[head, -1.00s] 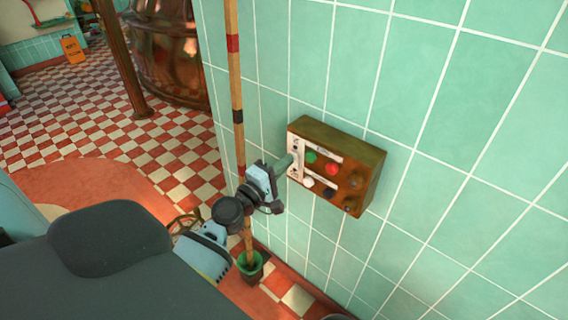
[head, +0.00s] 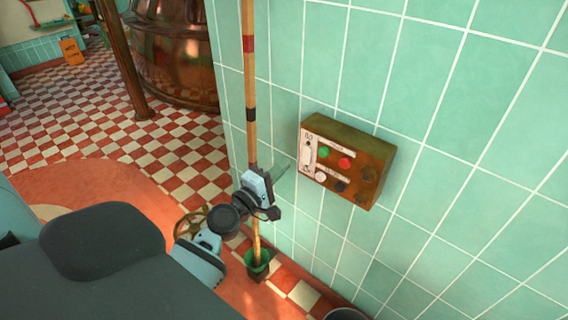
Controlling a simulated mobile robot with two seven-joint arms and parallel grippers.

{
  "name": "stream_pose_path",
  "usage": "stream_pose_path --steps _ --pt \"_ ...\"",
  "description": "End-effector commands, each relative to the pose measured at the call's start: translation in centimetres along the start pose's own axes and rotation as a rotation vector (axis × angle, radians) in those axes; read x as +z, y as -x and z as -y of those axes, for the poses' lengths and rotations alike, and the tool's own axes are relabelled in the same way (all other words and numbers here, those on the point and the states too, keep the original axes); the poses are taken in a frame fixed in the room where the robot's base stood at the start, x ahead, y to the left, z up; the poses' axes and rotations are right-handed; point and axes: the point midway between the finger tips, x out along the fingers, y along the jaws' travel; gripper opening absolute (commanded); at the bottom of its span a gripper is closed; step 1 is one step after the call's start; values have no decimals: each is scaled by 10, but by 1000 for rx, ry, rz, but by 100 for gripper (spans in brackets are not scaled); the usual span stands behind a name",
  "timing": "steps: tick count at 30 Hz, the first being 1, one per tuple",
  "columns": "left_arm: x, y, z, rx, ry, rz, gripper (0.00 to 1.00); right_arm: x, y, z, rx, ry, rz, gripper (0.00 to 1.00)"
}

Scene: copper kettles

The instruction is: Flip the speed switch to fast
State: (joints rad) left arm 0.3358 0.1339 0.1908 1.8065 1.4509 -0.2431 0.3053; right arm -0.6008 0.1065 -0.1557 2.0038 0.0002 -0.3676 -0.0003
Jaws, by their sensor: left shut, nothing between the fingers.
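The control box (head: 345,160) is a rusty brown box fixed to the green tiled wall. Its front has a green button (head: 324,152), a red button (head: 345,163), a white round knob (head: 320,177) and a dark one. A pale switch plate (head: 307,157) runs down the left end of its front; the lever's exact position is too small to tell. My left gripper (head: 283,168) is shut and empty, just left of the plate, with a small gap to the box. My right gripper is not in view.
A striped wooden pole (head: 250,90) stands behind my left wrist in a green pot (head: 257,265). A copper kettle (head: 172,55) and a brown post (head: 122,60) stand at the back. Checkered floor lies open at left. A bucket rim (head: 345,314) shows at the bottom.

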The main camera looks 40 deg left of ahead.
Motion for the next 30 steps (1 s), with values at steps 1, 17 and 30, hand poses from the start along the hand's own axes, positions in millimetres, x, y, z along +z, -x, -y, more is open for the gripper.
stream_pose_path --steps 1,17,30 --pt "1 11 -4 0 -2 1 0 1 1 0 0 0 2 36" --pt "0 73 -21 0 0 1 0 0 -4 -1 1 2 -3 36" --pt "0 73 -22 1 1 1 0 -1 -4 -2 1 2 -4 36"
